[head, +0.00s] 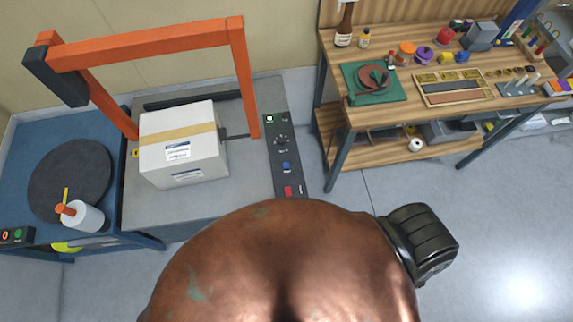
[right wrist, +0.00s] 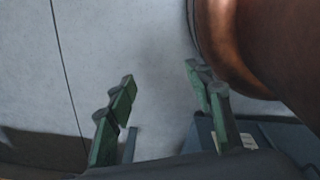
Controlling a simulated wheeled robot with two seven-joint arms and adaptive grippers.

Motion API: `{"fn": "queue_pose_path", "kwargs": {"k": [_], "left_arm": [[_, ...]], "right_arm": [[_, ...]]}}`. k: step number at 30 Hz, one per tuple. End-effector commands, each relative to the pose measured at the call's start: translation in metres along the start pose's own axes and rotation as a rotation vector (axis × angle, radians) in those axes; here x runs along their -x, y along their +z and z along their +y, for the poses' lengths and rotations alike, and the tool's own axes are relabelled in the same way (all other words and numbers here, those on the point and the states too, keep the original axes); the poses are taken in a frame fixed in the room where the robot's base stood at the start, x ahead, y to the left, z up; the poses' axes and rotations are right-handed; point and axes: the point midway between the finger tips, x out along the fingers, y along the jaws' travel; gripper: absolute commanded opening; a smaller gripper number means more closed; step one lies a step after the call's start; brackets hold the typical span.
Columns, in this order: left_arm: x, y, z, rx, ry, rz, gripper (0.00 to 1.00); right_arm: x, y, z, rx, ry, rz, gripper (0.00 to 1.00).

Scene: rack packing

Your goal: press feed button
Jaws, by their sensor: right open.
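The control panel (head: 285,155) is a dark strip on the right side of the grey machine bed. From back to front it carries a small green light or button (head: 270,119), a dark knob (head: 281,141), a blue button (head: 286,167) and a red button (head: 288,190). The labels are too small to read, so I cannot tell which is the feed button. My right gripper (right wrist: 160,75) is open and empty above grey floor in the right wrist view; no button shows there. My left gripper is not in view.
A taped white carton (head: 180,144) sits on the machine bed under an orange frame (head: 150,45). A blue table (head: 30,140) with a dark disc stands at left. A wooden workbench (head: 335,75) with tools stands at right. Open floor lies at the front right.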

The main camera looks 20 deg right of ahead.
Motion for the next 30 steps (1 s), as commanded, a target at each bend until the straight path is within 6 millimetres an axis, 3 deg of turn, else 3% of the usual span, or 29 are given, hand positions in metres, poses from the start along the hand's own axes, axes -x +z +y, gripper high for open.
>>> {"fn": "queue_pose_path", "kwargs": {"k": [21,30], "left_arm": [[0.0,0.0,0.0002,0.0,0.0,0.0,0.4],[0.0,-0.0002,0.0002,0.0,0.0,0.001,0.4]], "right_arm": [[0.0002,-0.0002,0.0028,0.001,0.003,0.0,0.0],[0.0,-0.0008,0.0004,0.0,0.0,0.001,0.0]]}}
